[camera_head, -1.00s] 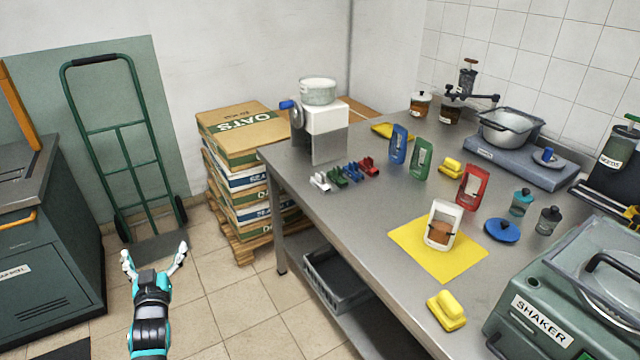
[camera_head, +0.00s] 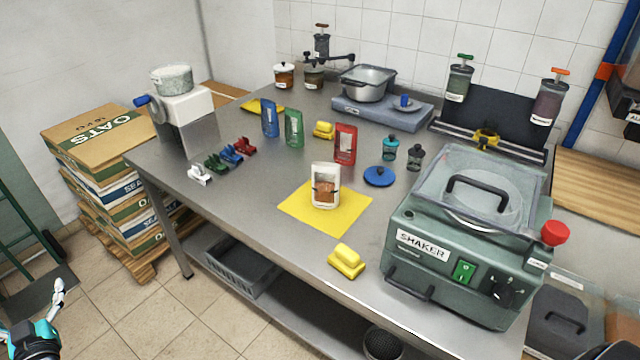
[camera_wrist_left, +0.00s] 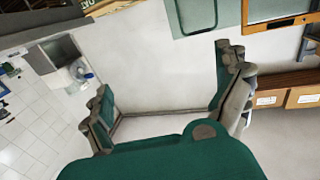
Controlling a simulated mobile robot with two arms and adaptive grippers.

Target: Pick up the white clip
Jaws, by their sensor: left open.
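The white clip (camera_head: 200,174) lies near the left edge of the steel table, at the left end of a row with a green clip (camera_head: 216,160), a blue clip (camera_head: 231,153) and a red clip (camera_head: 244,146). My left gripper (camera_wrist_left: 165,95) is open and empty in the left wrist view, facing a pale wall. In the head view only part of my left gripper (camera_head: 56,300) shows at the lower left corner, over the floor and well away from the clips. My right gripper is not in view.
A white dispenser (camera_head: 185,110) stands behind the clips. A white pouch (camera_head: 325,186) stands on a yellow mat (camera_head: 298,211). A green shaker (camera_head: 470,235) fills the table's right. Stacked oat boxes (camera_head: 95,140) stand left of the table. The table front near the clips is clear.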

